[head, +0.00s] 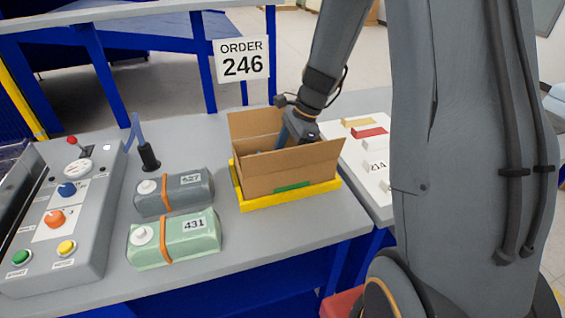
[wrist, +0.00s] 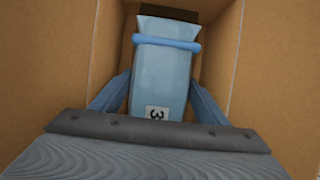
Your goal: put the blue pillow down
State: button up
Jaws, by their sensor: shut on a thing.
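The blue pillow (wrist: 160,80) is light blue with a darker blue band near its far end and a white label with a black figure, partly cut off. It is between the two blue fingers of my gripper (wrist: 160,100), which is shut on it. In the wrist view cardboard walls rise on both sides of it. In the head view my gripper (head: 300,128) reaches down into the open cardboard box (head: 290,170), and the front wall hides the fingers and the pillow. Whether the pillow touches the box floor cannot be told.
The box stands in a yellow frame (head: 290,199) on the grey table. Left of it lie a grey pillow (head: 190,196) and a green pillow labelled 431 (head: 190,240). A control panel (head: 62,215) is far left. A white board with coloured blocks (head: 370,133) lies right. An "ORDER 246" sign (head: 241,59) stands behind.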

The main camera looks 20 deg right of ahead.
jog(key=shift+f, duration=0.4)
jog(key=shift+f, duration=0.15)
jog(key=o, duration=1)
jog(key=b+v, duration=0.2)
jog(key=v, duration=1)
jog(key=shift+r+b, duration=0.25)
jog(key=shift+b, duration=0.15)
